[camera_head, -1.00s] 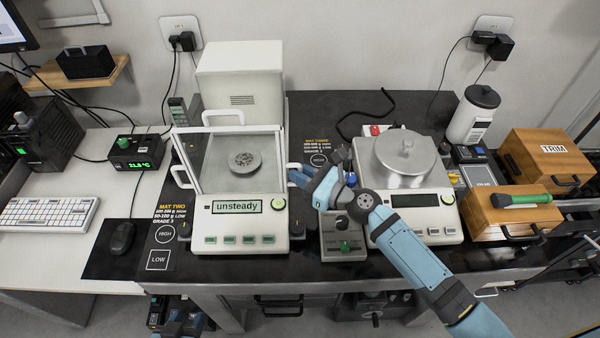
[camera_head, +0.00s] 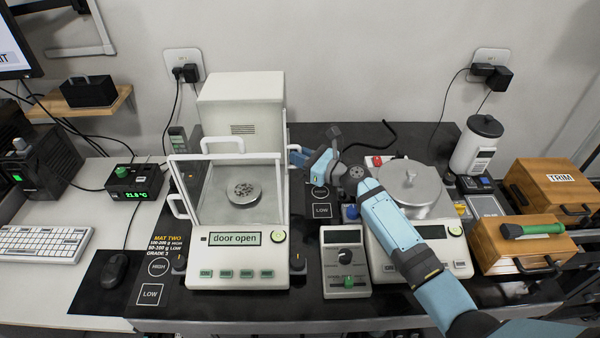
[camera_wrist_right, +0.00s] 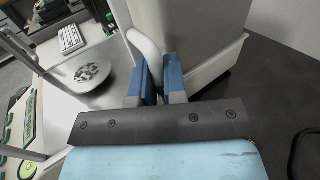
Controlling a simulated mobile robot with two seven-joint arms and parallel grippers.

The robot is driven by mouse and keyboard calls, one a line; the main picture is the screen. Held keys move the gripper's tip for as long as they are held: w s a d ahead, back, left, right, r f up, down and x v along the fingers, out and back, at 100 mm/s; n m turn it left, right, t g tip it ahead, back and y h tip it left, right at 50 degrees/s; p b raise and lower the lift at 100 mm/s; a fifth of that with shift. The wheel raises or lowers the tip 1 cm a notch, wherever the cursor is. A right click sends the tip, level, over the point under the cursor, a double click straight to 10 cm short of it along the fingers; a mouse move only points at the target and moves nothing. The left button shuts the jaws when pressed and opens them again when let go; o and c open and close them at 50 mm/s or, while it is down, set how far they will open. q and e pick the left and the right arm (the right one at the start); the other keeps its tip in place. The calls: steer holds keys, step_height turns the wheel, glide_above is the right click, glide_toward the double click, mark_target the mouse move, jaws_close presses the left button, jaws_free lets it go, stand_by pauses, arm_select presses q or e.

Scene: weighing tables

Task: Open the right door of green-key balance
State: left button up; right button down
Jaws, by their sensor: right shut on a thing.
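The green-key balance (camera_head: 237,271) stands at the left of the black table, with a glass draft shield and a round pan (camera_head: 243,192) inside. Its display (camera_head: 235,239) reads "door open". My right gripper (camera_head: 299,155) is at the rear right side of the shield. In the right wrist view, its blue fingers (camera_wrist_right: 158,84) are shut on the white right door handle (camera_wrist_right: 147,48). The right side of the shield looks open in front of the gripper. The left door handle (camera_head: 178,206) is on the opposite side. My left gripper is out of view.
A second balance (camera_head: 425,256) with a steel pan is under my right forearm. A small grey box with a knob (camera_head: 345,281) sits between the balances. Wooden boxes (camera_head: 520,247) stand at the right. A black cable (camera_head: 375,137) lies behind.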

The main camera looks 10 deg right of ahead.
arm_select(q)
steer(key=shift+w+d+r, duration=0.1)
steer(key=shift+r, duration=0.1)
arm_select(e)
steer(key=shift+w, duration=0.4)
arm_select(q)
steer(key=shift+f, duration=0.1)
arm_select(e)
steer(key=c, duration=1.5)
jaws_free()
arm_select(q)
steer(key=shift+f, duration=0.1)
arm_select(e)
steer(key=shift+o, duration=0.2)
